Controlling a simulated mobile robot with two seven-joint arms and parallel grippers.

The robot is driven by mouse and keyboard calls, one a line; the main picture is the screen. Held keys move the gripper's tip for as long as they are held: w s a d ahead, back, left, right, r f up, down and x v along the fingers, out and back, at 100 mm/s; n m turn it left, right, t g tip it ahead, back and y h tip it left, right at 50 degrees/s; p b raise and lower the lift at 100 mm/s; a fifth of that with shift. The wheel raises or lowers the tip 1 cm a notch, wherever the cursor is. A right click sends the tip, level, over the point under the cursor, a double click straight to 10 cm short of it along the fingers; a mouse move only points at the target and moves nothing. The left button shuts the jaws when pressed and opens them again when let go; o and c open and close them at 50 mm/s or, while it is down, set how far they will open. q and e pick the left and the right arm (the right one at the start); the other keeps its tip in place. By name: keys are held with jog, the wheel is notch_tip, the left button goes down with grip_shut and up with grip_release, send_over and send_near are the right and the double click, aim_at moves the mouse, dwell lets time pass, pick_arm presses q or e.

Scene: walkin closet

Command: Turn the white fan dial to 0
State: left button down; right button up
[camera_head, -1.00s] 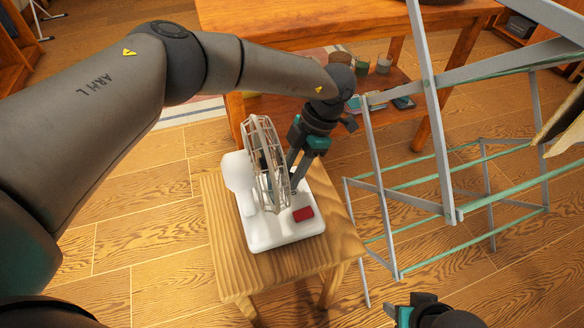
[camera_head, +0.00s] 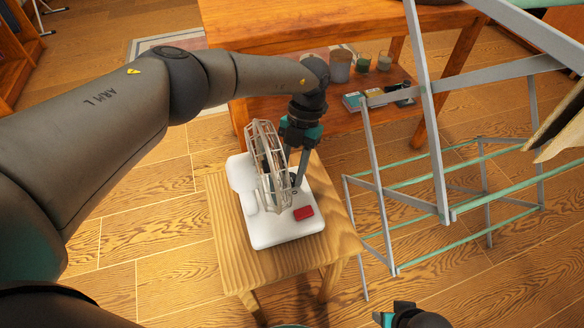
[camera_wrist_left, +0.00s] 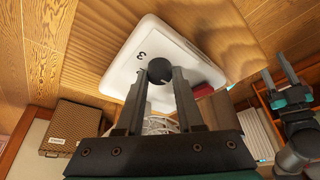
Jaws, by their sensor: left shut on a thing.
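The white fan's base (camera_head: 272,236) lies on a small wooden stool, with its wire cage (camera_head: 262,165) standing upright on it. A printed "3" (camera_wrist_left: 141,56) shows beside the dial on the white base (camera_wrist_left: 165,40). The dial's pointer and the other marks cannot be made out. My right gripper (camera_wrist_left: 281,80) is open and empty, away from the fan; only part shows in the head view.
A grey and green drying rack (camera_head: 440,160) stands close on the right. A wooden table (camera_head: 300,30) with jars on its lower shelf is behind.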

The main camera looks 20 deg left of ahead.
dwell(0.4)
pick_arm(q)
jog(key=c, duration=0.5)
grip_release()
jog(key=shift+w+r, duration=0.15)
jog(key=shift+r, duration=0.1)
jog(key=shift+p+v, duration=0.9)
jog(key=shift+v, duration=6.5)
pick_arm(e)
jog(key=shift+g, duration=0.3)
jog(key=shift+s+d+f, duration=0.1)
jog(key=shift+s+f, duration=0.45)
jog(key=shift+f, duration=0.35)
jog(key=shift+s+d+f, duration=0.1)
jog(key=shift+s+f, duration=0.4)
jog(key=shift+f, duration=0.35)
pick_arm(q)
jog(key=shift+a, duration=0.1)
pick_arm(e)
jog(key=shift+s, duration=0.1)
